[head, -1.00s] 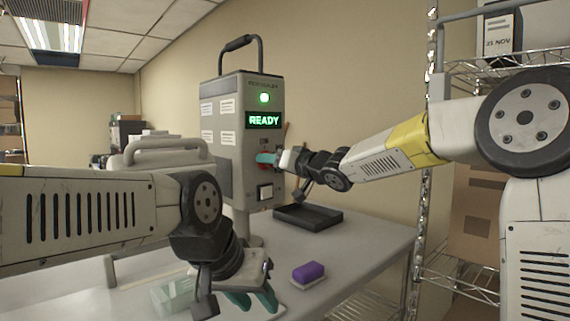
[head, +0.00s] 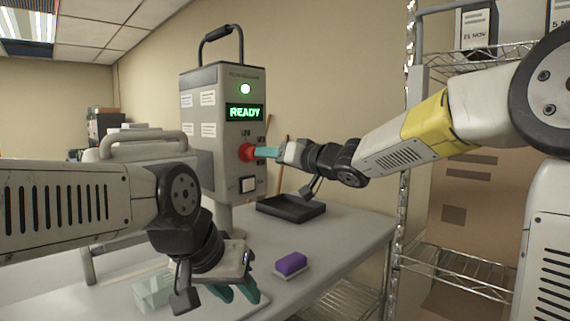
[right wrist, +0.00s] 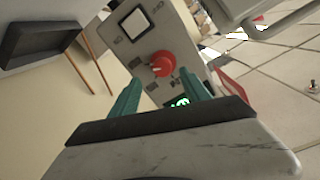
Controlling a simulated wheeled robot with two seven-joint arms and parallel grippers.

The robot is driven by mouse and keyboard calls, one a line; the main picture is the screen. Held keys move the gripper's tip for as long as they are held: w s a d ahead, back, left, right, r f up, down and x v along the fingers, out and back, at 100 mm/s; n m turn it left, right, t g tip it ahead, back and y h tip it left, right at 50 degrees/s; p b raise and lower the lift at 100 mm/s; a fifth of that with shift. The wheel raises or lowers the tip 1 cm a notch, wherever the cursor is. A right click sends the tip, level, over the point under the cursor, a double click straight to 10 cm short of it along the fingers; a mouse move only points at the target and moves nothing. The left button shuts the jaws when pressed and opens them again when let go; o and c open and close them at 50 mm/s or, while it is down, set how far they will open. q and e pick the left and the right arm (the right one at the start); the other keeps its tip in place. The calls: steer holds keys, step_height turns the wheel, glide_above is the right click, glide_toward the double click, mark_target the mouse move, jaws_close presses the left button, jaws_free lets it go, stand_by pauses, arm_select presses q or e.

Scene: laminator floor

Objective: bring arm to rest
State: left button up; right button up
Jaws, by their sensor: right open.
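My right arm reaches in from the right in the head view. Its gripper (head: 265,152) points at the front panel of the grey machine (head: 200,150), just right of a red knob (head: 246,152). In the right wrist view the teal fingers of this gripper (right wrist: 160,88) stand apart with nothing between them. The red knob (right wrist: 163,64) lies beyond their tips. My left gripper (head: 236,291) hangs low over the table at the front, pointing down. Its teal fingers are apart and I see nothing held in them.
The machine's display reads READY under a lit green lamp (head: 245,89). A black tray (head: 291,209) lies at the machine's foot. A purple-topped block (head: 291,263) and a pale green translucent block (head: 153,289) rest on the table (head: 335,235). A wire rack (head: 455,262) stands at right.

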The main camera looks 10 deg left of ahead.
steer(key=s+d+f+m+h, duration=0.2)
steer(key=d+h, duration=0.2)
steer(key=d, duration=0.3)
steer(key=s+d+f+m+t+h, duration=0.1)
steer(key=s+d+f+h, duration=0.15)
steer(key=d, duration=0.45)
steer(key=s+d+f+m+h, duration=0.2)
steer(key=s+d+h, duration=0.1)
steer(key=d+h, duration=0.3)
steer(key=s+d+f+g, duration=0.3)
steer(key=s+f, duration=0.3)
steer(key=s, duration=0.4)
steer(key=s+d+f+g+y, duration=0.1)
steer(key=s+d+f+g, duration=0.2)
steer(key=s+f, duration=0.3)
steer(key=s+d, duration=0.1)
steer(key=s, duration=0.3)
steer(key=shift+s+f, duration=0.4)
